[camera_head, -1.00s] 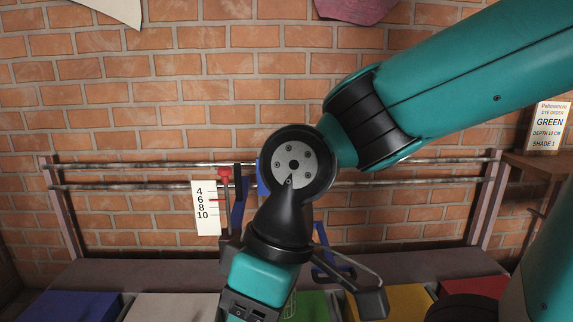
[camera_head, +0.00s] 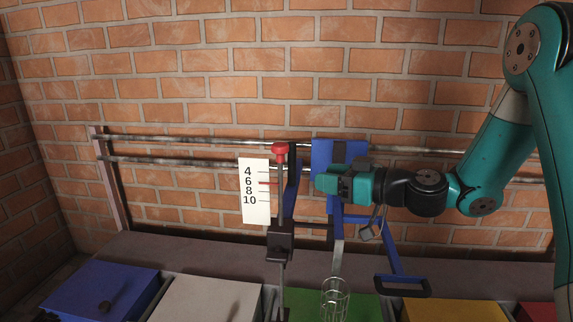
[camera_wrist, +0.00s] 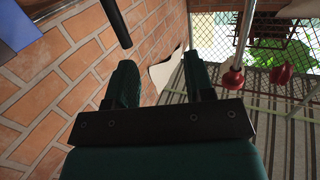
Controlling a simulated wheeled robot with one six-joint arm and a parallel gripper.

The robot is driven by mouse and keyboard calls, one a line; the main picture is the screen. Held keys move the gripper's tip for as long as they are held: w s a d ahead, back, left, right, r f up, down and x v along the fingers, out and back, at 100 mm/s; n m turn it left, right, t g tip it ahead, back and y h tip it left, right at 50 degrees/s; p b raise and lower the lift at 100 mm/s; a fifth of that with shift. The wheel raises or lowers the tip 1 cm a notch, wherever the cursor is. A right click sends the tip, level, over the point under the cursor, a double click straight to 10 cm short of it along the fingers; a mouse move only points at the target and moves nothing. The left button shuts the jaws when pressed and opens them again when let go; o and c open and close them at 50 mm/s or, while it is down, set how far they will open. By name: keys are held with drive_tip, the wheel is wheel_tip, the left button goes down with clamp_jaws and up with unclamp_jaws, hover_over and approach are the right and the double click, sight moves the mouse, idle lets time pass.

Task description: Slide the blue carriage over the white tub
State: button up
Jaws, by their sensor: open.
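The blue carriage (camera_head: 340,150) sits on two horizontal rails in front of the brick wall. A wire basket (camera_head: 335,301) hangs from it over the green tub (camera_head: 362,306). A blue handle frame (camera_head: 402,280) sticks out at its lower right. A dark rod (camera_wrist: 116,22) is beyond the fingertips there.
A red-knobbed rod (camera_head: 280,149) and a white depth scale (camera_head: 256,190) stand left of my gripper. A blue tub (camera_head: 105,290) is at far left; yellow (camera_head: 455,311) and red (camera_head: 536,311) tubs are at right.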

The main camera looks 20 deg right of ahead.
drive_tip(key=w+d+m+t+h, duration=0.1)
drive_tip(key=w+d+t+h, duration=0.1)
drive_tip(key=d+t, duration=0.15)
drive_tip(key=p, duration=1.2)
approach(295, 159)
drive_tip(key=w+a+r, duration=0.1)
drive_tip(key=w+a, duration=0.1)
drive_tip(key=w, duration=0.1)
drive_tip(key=shift+g, duration=0.45)
drive_tip(key=p+x, duration=0.1)
drive_tip(key=x, duration=0.3)
drive_tip(key=p+x, duration=0.2)
drive_tip(key=x, duration=0.3)
drive_tip(key=shift+w+d+f, duration=0.1)
drive_tip(key=shift+w+f, duration=0.1)
drive_tip(key=shift+w, duration=0.05)
clamp_jaws()
